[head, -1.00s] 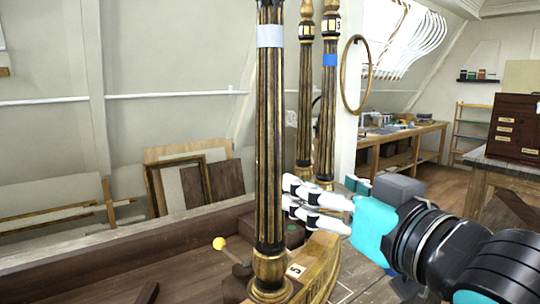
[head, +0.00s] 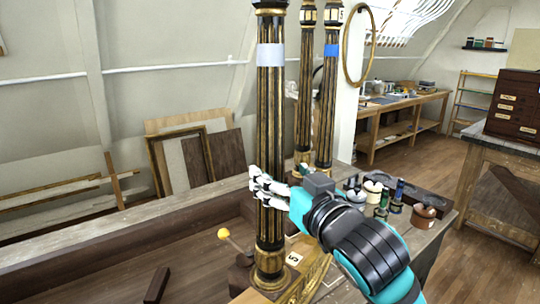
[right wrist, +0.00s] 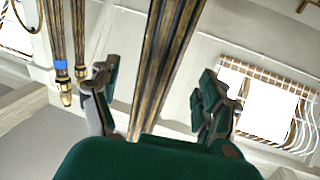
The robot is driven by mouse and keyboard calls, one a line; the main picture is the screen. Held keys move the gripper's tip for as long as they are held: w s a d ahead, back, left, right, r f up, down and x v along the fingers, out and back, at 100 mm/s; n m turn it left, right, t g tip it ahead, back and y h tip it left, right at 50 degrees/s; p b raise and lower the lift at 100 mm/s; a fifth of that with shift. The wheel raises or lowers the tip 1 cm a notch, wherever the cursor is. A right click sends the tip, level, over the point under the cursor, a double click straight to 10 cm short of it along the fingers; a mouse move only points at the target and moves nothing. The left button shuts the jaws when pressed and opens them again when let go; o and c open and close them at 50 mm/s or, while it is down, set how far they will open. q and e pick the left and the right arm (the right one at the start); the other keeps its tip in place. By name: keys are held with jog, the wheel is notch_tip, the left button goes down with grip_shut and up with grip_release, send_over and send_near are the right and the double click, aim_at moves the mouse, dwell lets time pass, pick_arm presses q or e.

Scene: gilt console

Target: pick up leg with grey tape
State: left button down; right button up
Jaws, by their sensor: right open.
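The leg with grey tape (head: 271,120) is a dark fluted column with gilt edges. It stands upright in the head view, with a pale grey band (head: 271,55) near its top. My right gripper (head: 258,186) is open at the leg's lower half. Its white fingers overlap the leg in the head view. In the right wrist view the leg (right wrist: 165,60) runs between the two spread fingers (right wrist: 155,100), with gaps visible at both sides. Contact cannot be told. My left gripper is not in view.
A leg with blue tape (head: 327,110) and another dark leg (head: 304,100) stand just behind, to the right. A gilt ring (head: 357,45) hangs beyond. Jars and bottles (head: 381,205) stand right of my gripper. A yellow-knobbed stick (head: 224,233) is at the leg's lower left.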

aim_at(277, 168)
jog(key=shift+w+a+r, duration=0.15)
jog(key=shift+w+a, duration=0.05)
jog(key=shift+w, duration=0.25)
jog(key=p+x, duration=0.2)
jog(key=x, duration=0.1)
jog(key=shift+w, duration=0.3)
jog(key=shift+w+a+f, duration=0.2)
jog(key=shift+w+a, duration=0.05)
jog(key=shift+w, duration=0.2)
jog(key=shift+s, duration=0.1)
jog(key=shift+c, duration=1.2)
jog(key=c, duration=1.2)
jog(key=shift+r, duration=0.2)
